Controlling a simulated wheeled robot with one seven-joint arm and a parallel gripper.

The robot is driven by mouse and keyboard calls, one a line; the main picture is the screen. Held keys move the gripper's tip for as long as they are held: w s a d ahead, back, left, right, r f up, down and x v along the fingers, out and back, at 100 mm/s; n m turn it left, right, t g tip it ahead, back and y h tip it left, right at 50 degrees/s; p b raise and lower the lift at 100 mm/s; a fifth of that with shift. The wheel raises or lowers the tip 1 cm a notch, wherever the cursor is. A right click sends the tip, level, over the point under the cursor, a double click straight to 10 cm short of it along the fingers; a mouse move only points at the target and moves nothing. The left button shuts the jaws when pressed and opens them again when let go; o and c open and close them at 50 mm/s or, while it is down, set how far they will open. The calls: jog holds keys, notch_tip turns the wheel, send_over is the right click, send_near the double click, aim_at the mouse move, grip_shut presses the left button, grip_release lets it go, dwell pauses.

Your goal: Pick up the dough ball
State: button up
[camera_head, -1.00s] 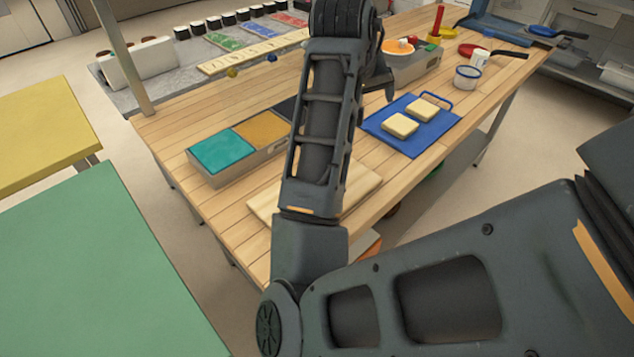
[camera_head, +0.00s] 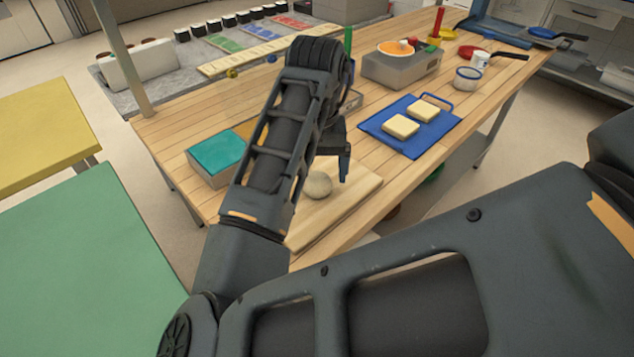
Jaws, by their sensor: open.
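The dough ball (camera_head: 318,185) is a small, round, beige lump resting on a light wooden board (camera_head: 355,196) at the near edge of the table. My arm hides the left part of the board. My gripper (camera_head: 343,168) points downward just right of and above the ball. One dark finger shows clearly; the other is mostly hidden by my arm. The gripper is open and holds nothing. I cannot tell whether the finger touches the ball or stands behind it.
A blue board (camera_head: 370,127) with two pale square pieces lies right of the gripper. A grey box (camera_head: 400,70) with a pan on it stands farther back. A teal-topped tray (camera_head: 216,152) is left of my arm. The table's front edge is close by.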

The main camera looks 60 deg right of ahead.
jog(key=shift+f, duration=0.95)
jog(key=c, duration=1.2)
jog(key=shift+o, duration=0.2)
jog(key=shift+r, duration=0.1)
